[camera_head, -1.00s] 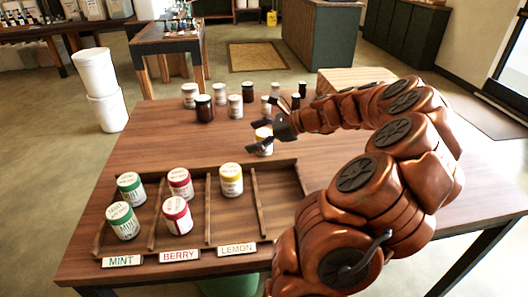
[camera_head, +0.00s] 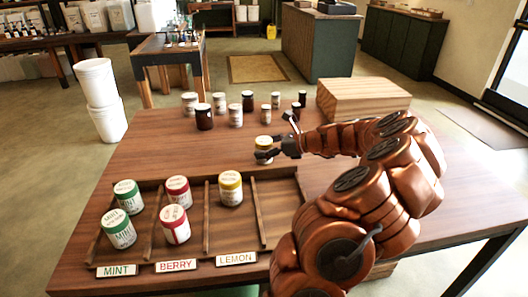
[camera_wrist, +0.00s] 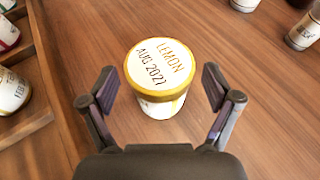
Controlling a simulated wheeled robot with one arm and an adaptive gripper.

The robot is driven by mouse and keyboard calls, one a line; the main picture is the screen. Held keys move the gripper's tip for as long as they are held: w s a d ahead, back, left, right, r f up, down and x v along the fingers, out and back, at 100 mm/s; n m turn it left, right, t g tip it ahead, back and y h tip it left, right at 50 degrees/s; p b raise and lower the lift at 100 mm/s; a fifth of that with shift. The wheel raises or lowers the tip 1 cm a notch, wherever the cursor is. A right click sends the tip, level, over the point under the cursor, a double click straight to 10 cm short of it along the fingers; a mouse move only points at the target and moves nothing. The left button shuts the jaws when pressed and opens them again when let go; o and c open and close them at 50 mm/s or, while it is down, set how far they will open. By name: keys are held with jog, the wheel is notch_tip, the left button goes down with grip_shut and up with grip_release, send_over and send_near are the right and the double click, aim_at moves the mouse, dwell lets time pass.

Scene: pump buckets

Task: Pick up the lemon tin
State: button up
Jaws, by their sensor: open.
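The lemon tin (camera_head: 263,149) is white with a yellow-rimmed lid and stands upright on the open table, behind the sorting tray. In the wrist view its lid (camera_wrist: 160,64) reads "LEMON AUG 2027". My gripper (camera_head: 272,150) is open around the tin's near side, with one finger to the left and one to the right. In the wrist view the gripper (camera_wrist: 160,95) shows a gap between each finger and the tin. A second yellow-lidded tin (camera_head: 230,188) stands in the tray's lemon section.
The wooden tray (camera_head: 258,212) has mint, berry and lemon labels and holds green- and red-lidded tins. Several jars (camera_head: 236,110) stand at the back of the table. A wooden box (camera_head: 362,98) is at the back right. The table left of the tin is clear.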

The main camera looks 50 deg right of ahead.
jog(key=shift+w+a+f, duration=0.15)
jog(key=shift+w, duration=0.2)
jog(key=c, duration=1.4)
jog(key=shift+o, duration=0.2)
